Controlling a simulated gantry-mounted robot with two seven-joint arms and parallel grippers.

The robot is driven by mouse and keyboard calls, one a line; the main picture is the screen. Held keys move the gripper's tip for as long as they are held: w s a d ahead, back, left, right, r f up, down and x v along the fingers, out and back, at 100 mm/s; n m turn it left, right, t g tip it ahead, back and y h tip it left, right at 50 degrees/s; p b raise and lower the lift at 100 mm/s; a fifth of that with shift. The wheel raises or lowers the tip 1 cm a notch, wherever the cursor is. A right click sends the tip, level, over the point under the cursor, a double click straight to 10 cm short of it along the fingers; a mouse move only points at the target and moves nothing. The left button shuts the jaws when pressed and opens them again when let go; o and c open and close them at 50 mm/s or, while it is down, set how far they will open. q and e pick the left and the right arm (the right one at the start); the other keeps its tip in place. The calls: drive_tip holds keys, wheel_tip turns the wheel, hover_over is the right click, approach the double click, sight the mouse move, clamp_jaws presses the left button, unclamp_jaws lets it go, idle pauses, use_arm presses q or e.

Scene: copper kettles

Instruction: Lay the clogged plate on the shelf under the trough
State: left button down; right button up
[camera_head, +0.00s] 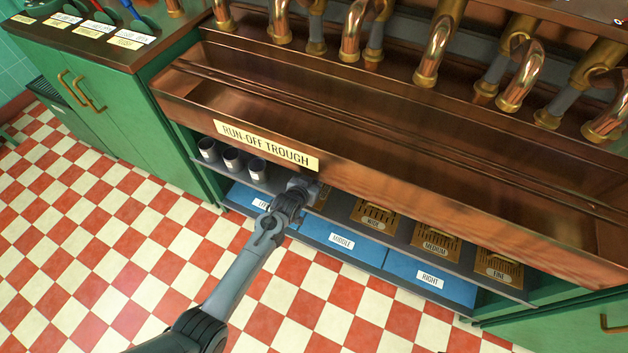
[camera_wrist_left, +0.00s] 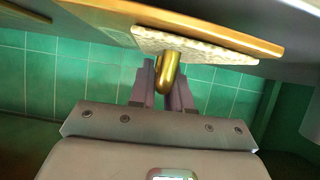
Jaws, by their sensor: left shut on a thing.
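My left gripper (camera_head: 302,186) reaches in under the front of the copper run-off trough (camera_head: 400,190), at the left part of the shelf (camera_head: 400,238). In the left wrist view its fingers (camera_wrist_left: 166,82) are shut on a brass knob (camera_wrist_left: 168,72). The knob belongs to a brass plate (camera_wrist_left: 110,14) with a pale, rough crust (camera_wrist_left: 195,45) on it, which looks like the clogged plate. The plate is seen nearly edge-on, close to a grey surface. I cannot tell whether they touch. In the head view the trough and gripper mostly hide the held plate.
On the shelf stand dark cups (camera_head: 231,159) to the left and brass plates labelled wide (camera_head: 375,217), medium (camera_head: 435,242) and fine (camera_head: 499,267) to the right. Blue areas marked left, middle (camera_head: 315,233) and right (camera_head: 405,269) lie below. Copper pipes hang above the trough.

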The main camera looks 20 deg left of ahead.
use_arm(q)
drive_tip(key=shift+f+b, duration=0.3)
drive_tip(key=shift+f, duration=0.05)
drive_tip(key=c, duration=1)
unclamp_jaws()
drive_tip(key=shift+w, duration=0.1)
